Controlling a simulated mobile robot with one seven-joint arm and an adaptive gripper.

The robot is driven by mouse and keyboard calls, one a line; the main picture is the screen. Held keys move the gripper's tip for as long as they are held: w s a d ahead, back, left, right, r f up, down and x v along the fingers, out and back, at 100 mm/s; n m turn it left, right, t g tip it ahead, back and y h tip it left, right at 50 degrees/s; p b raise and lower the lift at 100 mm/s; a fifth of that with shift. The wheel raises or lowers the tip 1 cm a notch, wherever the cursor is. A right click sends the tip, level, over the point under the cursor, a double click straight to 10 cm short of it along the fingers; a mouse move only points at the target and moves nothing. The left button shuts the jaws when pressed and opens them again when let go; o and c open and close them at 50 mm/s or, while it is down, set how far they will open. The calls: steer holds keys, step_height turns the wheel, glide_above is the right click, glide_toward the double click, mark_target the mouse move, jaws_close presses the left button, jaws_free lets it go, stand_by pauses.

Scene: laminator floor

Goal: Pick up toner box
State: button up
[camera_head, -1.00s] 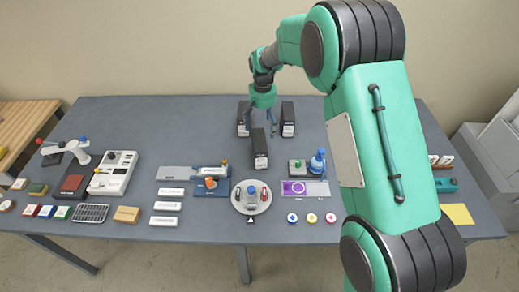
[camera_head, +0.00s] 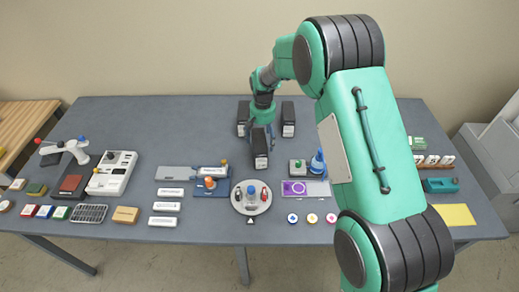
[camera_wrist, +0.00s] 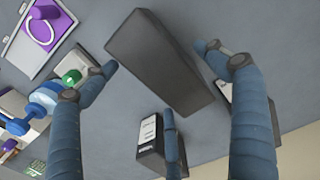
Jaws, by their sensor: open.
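Three dark boxes with white labels stand at the back middle of the table: a front box (camera_head: 260,149), a back left box (camera_head: 243,115) and a back right box (camera_head: 288,122). I cannot read which is the toner box. My gripper (camera_head: 262,132) hangs over the front box, partly hiding its upper part. In the wrist view my gripper (camera_wrist: 172,75) is open with blue-grey fingers spread. A large dark box (camera_wrist: 158,62) lies between and beyond the fingertips. A labelled box (camera_wrist: 150,142) shows behind one finger, and another is mostly hidden behind the right finger.
A round tray (camera_head: 238,207) with small items is in front. A white device (camera_head: 113,174) is at left.

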steer(key=shift+f+b, duration=0.5)
steer(key=shift+f, duration=2.1)
steer(key=c, duration=1.7)
